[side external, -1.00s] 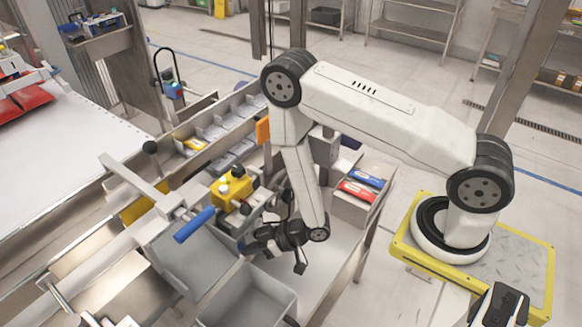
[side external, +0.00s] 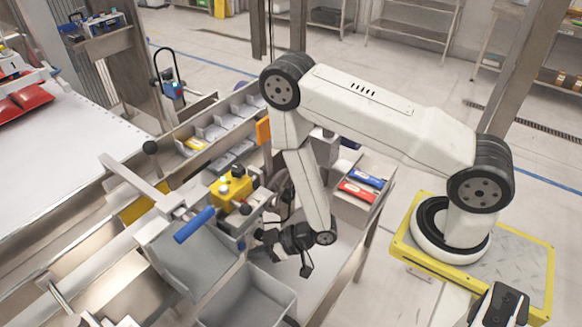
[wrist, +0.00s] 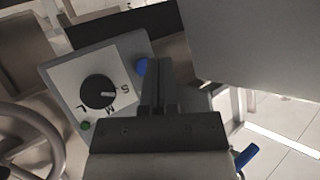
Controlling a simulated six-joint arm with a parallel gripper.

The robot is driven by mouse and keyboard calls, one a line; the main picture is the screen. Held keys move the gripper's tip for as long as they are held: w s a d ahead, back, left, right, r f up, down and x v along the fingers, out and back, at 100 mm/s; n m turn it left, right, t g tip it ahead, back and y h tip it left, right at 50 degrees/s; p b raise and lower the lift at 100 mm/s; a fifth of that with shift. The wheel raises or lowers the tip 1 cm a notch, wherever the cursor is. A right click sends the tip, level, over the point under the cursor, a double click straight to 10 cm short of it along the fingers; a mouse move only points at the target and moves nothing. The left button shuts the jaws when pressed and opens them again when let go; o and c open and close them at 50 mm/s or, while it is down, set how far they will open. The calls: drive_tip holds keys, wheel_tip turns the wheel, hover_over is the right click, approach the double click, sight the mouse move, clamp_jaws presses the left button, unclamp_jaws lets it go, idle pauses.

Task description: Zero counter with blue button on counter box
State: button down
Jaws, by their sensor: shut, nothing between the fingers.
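A grey box with a pale face (wrist: 98,88) is at the left in the wrist view. It bears a black dial marked S, M, L, a green button (wrist: 85,126) and a blue button (wrist: 142,66) near its right edge. No counter display shows, so I cannot tell if this is the counter box. My gripper (wrist: 158,64) is shut and empty, its tips just right of the blue button in the picture. In the side view my gripper (side external: 254,254) is low, just right of a small blue button (side external: 241,246), apparently apart from it.
A yellow box (side external: 232,188) stands above the gripper in the side view. A blue handle (side external: 194,225) juts out at the left. A grey bin (side external: 247,297) is below. Red and blue packs (side external: 357,190) lie in a tray at right.

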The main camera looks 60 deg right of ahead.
drive_tip(key=shift+s, duration=2.45)
drive_tip(key=shift+w, duration=0.15)
drive_tip(key=d+r+m+g+h, duration=0.1)
drive_tip(key=d+r+g+h, duration=0.1)
drive_tip(key=d+r, duration=0.2)
drive_tip(key=s+d+r+m+g+h, duration=0.1)
drive_tip(key=d+r+m+g+h, duration=0.1)
drive_tip(key=r, duration=0.8)
drive_tip(key=s+d+r+m+g+h, duration=0.1)
drive_tip(key=d+r+g+h, duration=0.2)
drive_tip(key=d+r, duration=0.3)
wheel_tip(320, 180, up, 2)
drive_tip(key=shift+d+r+m+h, duration=0.1)
drive_tip(key=shift+d+m+h, duration=0.2)
drive_tip(key=shift+d+m, duration=0.1)
